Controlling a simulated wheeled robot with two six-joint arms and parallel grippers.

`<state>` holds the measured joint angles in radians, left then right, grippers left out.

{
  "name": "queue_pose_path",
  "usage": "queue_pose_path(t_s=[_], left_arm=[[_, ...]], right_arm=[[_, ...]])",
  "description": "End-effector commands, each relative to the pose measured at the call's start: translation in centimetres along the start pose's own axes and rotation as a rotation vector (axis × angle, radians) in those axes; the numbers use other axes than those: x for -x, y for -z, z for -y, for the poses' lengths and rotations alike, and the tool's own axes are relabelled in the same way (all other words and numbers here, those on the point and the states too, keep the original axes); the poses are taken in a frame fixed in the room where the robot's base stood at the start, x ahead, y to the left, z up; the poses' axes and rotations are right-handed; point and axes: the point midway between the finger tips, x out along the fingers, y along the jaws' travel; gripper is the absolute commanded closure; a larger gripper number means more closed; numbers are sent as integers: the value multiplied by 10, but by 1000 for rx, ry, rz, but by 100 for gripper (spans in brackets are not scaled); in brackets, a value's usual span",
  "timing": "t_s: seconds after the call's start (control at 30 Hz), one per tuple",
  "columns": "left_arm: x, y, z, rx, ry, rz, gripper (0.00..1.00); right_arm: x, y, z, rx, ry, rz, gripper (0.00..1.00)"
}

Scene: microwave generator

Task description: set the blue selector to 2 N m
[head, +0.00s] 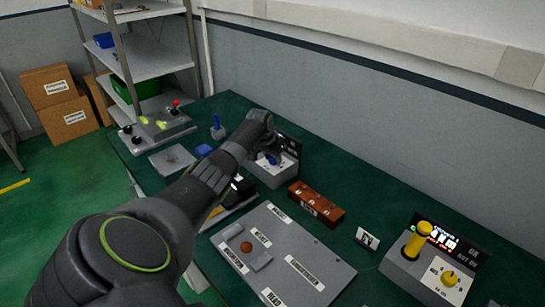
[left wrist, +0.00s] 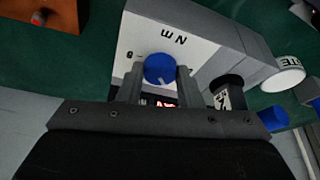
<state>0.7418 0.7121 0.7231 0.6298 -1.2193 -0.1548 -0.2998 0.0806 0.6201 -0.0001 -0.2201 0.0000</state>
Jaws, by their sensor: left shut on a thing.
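The blue selector (head: 271,160) is a round knob on the white top of a grey box (head: 268,178) at the back middle of the bench. In the left wrist view the blue selector (left wrist: 159,68) sits between both fingers of my left gripper (left wrist: 158,84), which is shut on it. A white pointer line shows on the knob's lower side in that view. The "N m" lettering is readable upside down, with one small mark left of the knob. The red display is mostly hidden behind the gripper, so its reading cannot be told. My right gripper is out of view.
A brown block (head: 316,203) stands right of the box. A labelled grey board (head: 290,262) lies in front. A second box with a yellow knob (head: 449,278) and yellow lever (head: 418,241) stands at the right. A blue plunger-like piece (head: 217,130) stands to the left.

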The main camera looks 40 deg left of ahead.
Motion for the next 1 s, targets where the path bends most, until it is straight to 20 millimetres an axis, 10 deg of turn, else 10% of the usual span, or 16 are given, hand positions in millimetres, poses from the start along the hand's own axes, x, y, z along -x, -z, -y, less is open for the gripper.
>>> queue_pose_path(t_s=[0.07,0.1,0.23,0.67,1.0], left_arm=[[1,1,0,0,1,-3,91],[1,1,0,0,1,-3,64],[1,1,0,1,1,-3,47],[6,1,1,1,1,-3,46],[46,1,1,-1,3,-4,46]], right_arm=[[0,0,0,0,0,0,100],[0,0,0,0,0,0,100],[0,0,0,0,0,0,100],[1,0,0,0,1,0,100],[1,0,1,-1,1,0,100]])
